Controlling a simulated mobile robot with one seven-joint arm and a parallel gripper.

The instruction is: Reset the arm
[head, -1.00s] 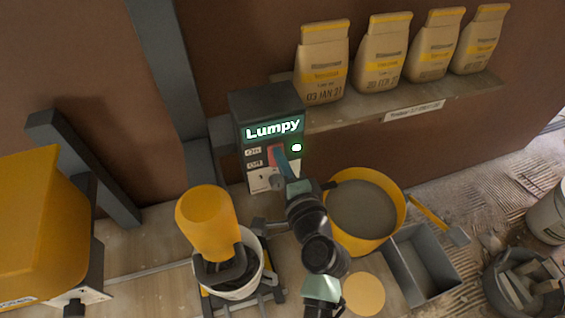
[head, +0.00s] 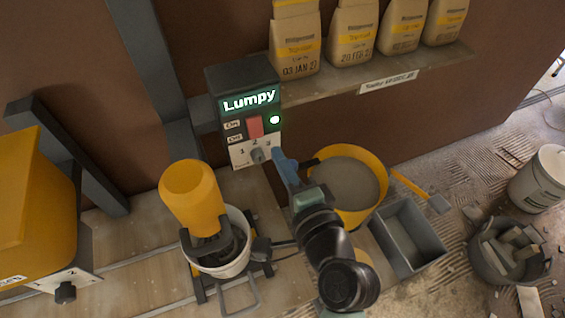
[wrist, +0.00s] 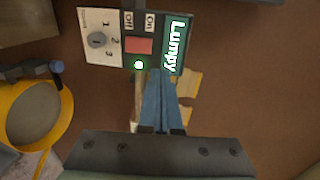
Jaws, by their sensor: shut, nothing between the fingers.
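My gripper (head: 283,162) is shut with nothing between its blue fingers. It is in front of the dark control box (head: 242,82), to the right of its knob in the head view, apart from it as far as I can tell. The box display reads "Lumpy", with a lit green light, a red switch (head: 254,127) between the On and Off labels, and a grey numbered knob (head: 258,155). In the wrist view the blue fingers (wrist: 161,78) lie together, pointing toward the box and shelf, with the red switch (wrist: 138,45) beyond them to the left.
A yellow mixer (head: 193,195) stands over a white bucket (head: 236,262) at left. A yellow tub of grey plaster (head: 374,212) is just right of my arm, beside an empty grey tray (head: 425,235). Paper bags (head: 350,35) line the shelf (head: 340,86) above. Another bucket (head: 538,180) stands at right.

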